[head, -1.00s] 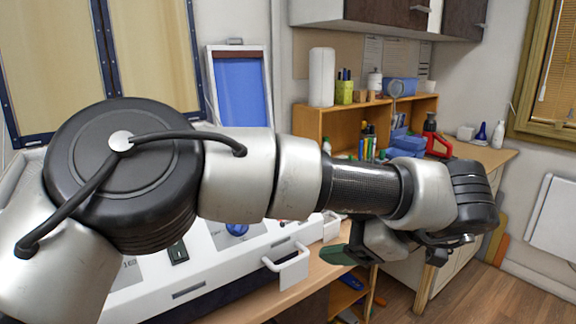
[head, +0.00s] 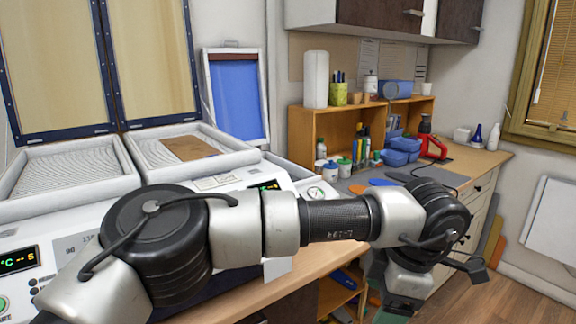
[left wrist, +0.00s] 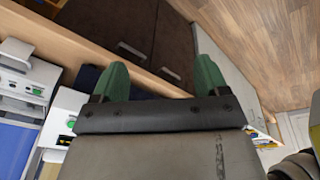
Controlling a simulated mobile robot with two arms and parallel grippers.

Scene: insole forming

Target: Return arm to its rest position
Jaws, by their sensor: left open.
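My left arm crosses the head view from the lower left to the right, over the front of the white forming machine (head: 120,225). Its gripper (head: 392,314) hangs at the bottom edge, right of the machine, with only a bit of green fingertip showing. In the left wrist view the left gripper (left wrist: 162,80) has its two green fingers wide apart with nothing between them. Dark cabinet fronts and wood floor lie beyond the fingers. My right gripper is out of view.
A brown sheet (head: 188,147) lies in the machine's right tray (head: 240,158), under raised framed lids. A grey-topped bench (head: 455,178) holds blue boxes (head: 403,148), a red tool (head: 430,142) and a wooden shelf (head: 300,135). Floor at lower right (head: 515,295) is clear.

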